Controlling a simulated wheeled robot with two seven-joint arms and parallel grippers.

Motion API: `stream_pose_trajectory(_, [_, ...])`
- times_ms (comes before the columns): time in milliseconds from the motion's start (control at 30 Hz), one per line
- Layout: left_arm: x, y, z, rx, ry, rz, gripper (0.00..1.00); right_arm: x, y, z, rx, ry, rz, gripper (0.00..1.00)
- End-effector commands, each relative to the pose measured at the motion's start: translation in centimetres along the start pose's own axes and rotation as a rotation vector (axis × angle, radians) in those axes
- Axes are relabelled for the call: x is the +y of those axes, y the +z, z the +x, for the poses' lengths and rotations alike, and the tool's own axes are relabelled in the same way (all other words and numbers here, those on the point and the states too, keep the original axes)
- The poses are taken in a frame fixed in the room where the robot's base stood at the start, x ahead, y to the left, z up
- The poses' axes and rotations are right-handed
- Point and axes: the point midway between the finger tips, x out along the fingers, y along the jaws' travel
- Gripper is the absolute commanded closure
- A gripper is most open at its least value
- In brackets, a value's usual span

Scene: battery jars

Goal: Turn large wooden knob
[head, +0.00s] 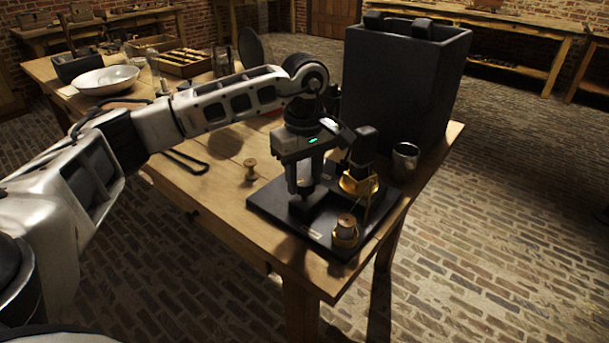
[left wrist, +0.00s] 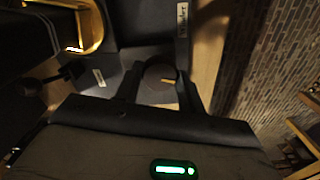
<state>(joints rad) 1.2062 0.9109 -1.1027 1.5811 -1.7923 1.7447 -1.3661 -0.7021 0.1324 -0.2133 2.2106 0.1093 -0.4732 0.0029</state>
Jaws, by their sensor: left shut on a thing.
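My left gripper (head: 304,206) reaches down over the black baseplate (head: 268,202) on the wooden table. In the left wrist view, its two fingers (left wrist: 160,86) stand on either side of a dark round knob (left wrist: 156,82) and are shut on it. My right gripper is not in view.
A brass fitting with a wooden top (head: 346,230) and a larger brass cup (head: 358,184) stand on the baseplate. A metal cup (head: 405,158) and a tall dark box (head: 400,85) are behind. A small wooden spool (head: 250,168) stands to the left.

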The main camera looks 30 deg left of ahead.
Motion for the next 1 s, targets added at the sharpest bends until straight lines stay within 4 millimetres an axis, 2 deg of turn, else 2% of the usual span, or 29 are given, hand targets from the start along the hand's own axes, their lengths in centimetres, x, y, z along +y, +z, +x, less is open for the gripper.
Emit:
stream_pose_trajectory(233, [0.1,-0.1,-0.2,0.002,0.005,-0.003,0.84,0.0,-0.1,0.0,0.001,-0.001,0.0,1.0])
stream_pose_trajectory(267, [0.1,-0.1,-0.2,0.002,0.005,-0.003,0.53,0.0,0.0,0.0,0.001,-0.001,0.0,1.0])
stream_pose_trajectory(300, [0.1,-0.1,-0.2,0.002,0.004,-0.003,0.42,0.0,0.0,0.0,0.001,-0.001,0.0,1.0])
stream_pose_trajectory(333, [0.1,-0.1,-0.2,0.002,0.004,-0.003,0.39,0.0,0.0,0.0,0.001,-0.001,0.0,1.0])
stream_pose_trajectory(600, [0.0,-0.1,-0.1,0.001,0.002,-0.002,0.39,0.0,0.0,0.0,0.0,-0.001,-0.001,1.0])
stream_pose_trajectory(733, [0.1,0.0,-1.0,0.001,0.004,-0.002,0.39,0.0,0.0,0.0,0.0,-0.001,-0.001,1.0])
stream_pose_trajectory(867, [0.1,0.0,-3.3,0.002,0.006,-0.001,0.39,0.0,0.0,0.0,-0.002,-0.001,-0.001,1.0])
stream_pose_trajectory(1000, [0.1,0.0,-6.8,0.002,0.008,-0.001,0.39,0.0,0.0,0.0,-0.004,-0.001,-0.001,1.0])
